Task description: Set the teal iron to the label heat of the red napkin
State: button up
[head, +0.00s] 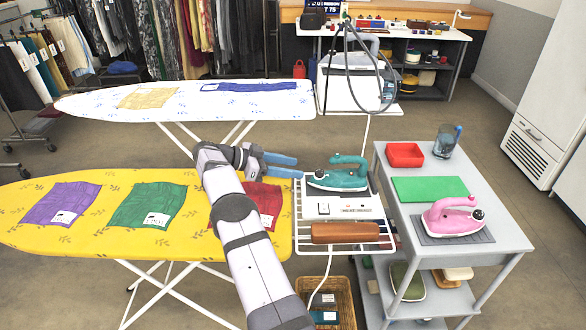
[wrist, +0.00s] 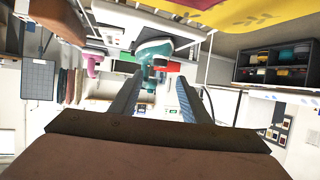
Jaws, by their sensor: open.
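The teal iron (head: 340,179) sits on the white wire rack at the right end of the yellow ironing board, with a dark knob at its left end. The red napkin (head: 271,197) lies on the yellow board, partly hidden behind my arm; its white label shows only in part and is too small to read. My gripper (head: 297,167), with blue fingers, is just left of the teal iron and above the board. It is open and empty. In the wrist view the teal iron (wrist: 152,48) is ahead, beyond the fingertips (wrist: 160,79).
Purple (head: 62,204) and green (head: 147,206) napkins lie on the yellow board. A white power strip (head: 342,208) and a brown roll (head: 345,233) are on the rack. The grey cart (head: 502,246) holds a pink iron (head: 455,214), a red tray (head: 405,155) and a glass (head: 445,141).

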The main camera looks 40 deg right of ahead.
jog(key=s+r, duration=0.4)
jog(key=r, duration=0.7)
jog(key=n+t+h, duration=0.2)
jog(key=n+t, duration=0.3)
send_near(319, 171)
jog(key=shift+s+r+b, duration=0.1)
jog(key=shift+r+b, duration=0.05)
jog(key=shift+b, duration=0.2)
jog(key=shift+d, duration=0.15)
jog(key=shift+p+x, duration=0.3)
jog(key=shift+x, duration=3.25)
